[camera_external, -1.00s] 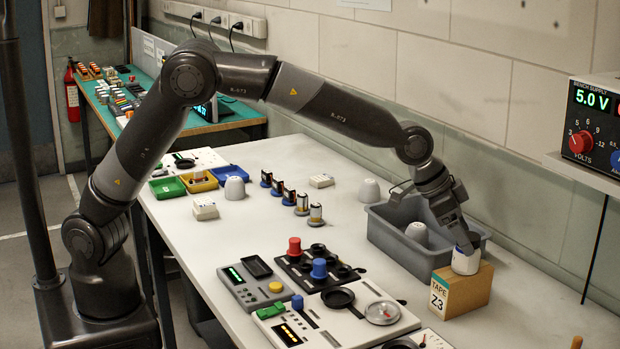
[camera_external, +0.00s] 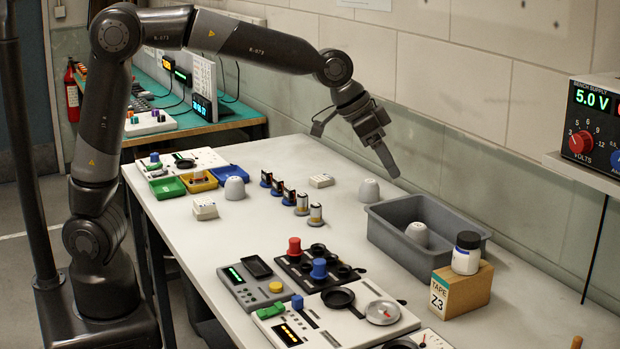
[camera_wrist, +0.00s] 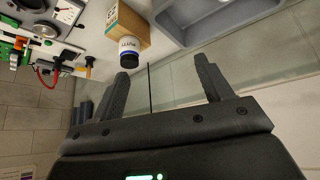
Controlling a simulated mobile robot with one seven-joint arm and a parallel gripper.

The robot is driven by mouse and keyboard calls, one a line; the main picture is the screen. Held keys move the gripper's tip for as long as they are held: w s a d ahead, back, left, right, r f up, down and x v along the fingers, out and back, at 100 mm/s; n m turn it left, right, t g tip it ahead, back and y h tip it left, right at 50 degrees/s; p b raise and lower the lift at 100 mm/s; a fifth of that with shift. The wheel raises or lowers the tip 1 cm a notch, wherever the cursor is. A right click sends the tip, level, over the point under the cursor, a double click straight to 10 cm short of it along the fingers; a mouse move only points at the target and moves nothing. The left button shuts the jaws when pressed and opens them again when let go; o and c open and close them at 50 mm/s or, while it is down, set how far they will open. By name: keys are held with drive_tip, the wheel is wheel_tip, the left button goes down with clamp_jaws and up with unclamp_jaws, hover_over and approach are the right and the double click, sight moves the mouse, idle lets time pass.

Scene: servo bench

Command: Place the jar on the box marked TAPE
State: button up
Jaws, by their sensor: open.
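The jar (camera_external: 466,254), white with a black lid, stands upright on top of the cardboard box marked TAPE Z3 (camera_external: 468,290) at the right end of the bench. In the wrist view the jar (camera_wrist: 129,48) shows beside the box (camera_wrist: 130,22), apart from the fingers. My gripper (camera_external: 388,165) is open and empty, raised above the back of the grey bin, up and to the left of the jar. Its two fingers are spread with nothing between them in the wrist view (camera_wrist: 163,82).
The grey bin (camera_external: 385,236) with a white cup-like object (camera_external: 417,233) inside stands left of the box. Another white object (camera_external: 369,190) is behind it. Control panels (camera_external: 340,308) fill the bench front. A power supply (camera_external: 595,120) sits on a shelf at right.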

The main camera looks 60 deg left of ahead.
drive_tip(key=s+a+r+n+y, duration=0.1)
drive_tip(key=s+a+r+n, duration=0.2)
drive_tip(key=s+a, duration=1.25)
drive_tip(key=s+a+f+n+y, duration=0.1)
drive_tip(key=s+a+f, duration=0.2)
drive_tip(key=s+a, duration=0.2)
drive_tip(key=s+a+f+n+y, duration=0.1)
drive_tip(key=s+a+f, duration=0.1)
drive_tip(key=s+a, duration=0.3)
drive_tip(key=s, duration=0.4)
drive_tip(key=shift+s+f, duration=0.3)
drive_tip(key=shift+f, duration=0.1)
